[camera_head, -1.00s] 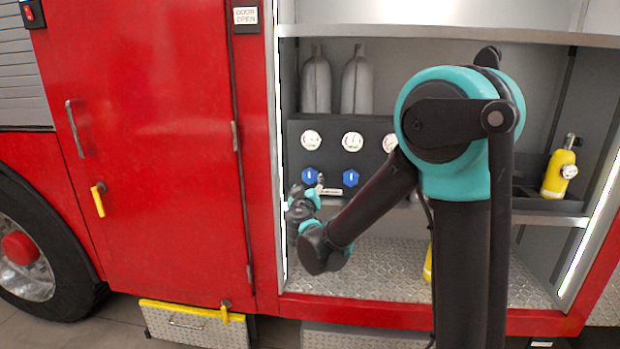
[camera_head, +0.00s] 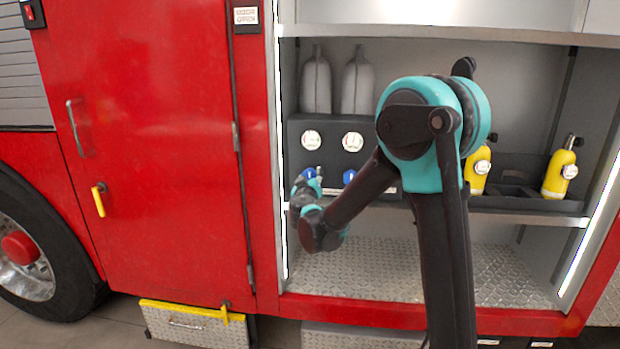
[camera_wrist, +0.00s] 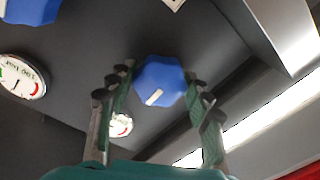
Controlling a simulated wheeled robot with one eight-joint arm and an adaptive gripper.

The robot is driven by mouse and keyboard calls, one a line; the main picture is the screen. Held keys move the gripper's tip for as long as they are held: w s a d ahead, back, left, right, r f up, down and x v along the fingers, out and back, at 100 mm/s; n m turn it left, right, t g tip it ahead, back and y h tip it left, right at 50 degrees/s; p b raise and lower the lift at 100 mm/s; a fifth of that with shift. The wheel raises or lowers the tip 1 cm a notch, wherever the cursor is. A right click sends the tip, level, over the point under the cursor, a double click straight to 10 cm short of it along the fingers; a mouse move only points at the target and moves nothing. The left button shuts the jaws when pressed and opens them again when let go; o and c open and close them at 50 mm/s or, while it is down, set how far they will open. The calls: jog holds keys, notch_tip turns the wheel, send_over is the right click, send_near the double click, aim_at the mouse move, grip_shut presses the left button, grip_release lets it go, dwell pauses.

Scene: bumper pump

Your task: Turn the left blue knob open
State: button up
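The left blue knob (camera_head: 309,173) is on the dark panel, partly hidden by my gripper (camera_head: 313,179) in the head view. In the wrist view this knob (camera_wrist: 160,80) shows a short white mark near its lower edge. My gripper (camera_wrist: 160,90) is open, with one finger on each side of the knob. A small gap seems to show on both sides; contact cannot be made out. The right blue knob (camera_head: 349,177) is beside it, and it also shows at the upper left of the wrist view (camera_wrist: 32,8).
White round gauges (camera_head: 311,140) sit above the knobs. The red door (camera_head: 150,150) and the lit compartment edge (camera_head: 279,150) are close on the left. Grey cylinders (camera_head: 317,82) stand behind the panel. Yellow bottles (camera_head: 559,173) stand on the shelf at the right.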

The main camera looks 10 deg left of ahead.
jog(key=c, duration=0.6)
jog(key=shift+c, duration=0.2)
jog(key=shift+n, duration=0.4)
jog(key=n, duration=0.9)
jog(key=shift+n+g, duration=0.3)
jog(key=n+h, duration=0.1)
jog(key=n, duration=0.5)
jog(key=shift+a+f, duration=0.1)
jog(key=n, duration=0.5)
jog(key=shift+s, duration=0.1)
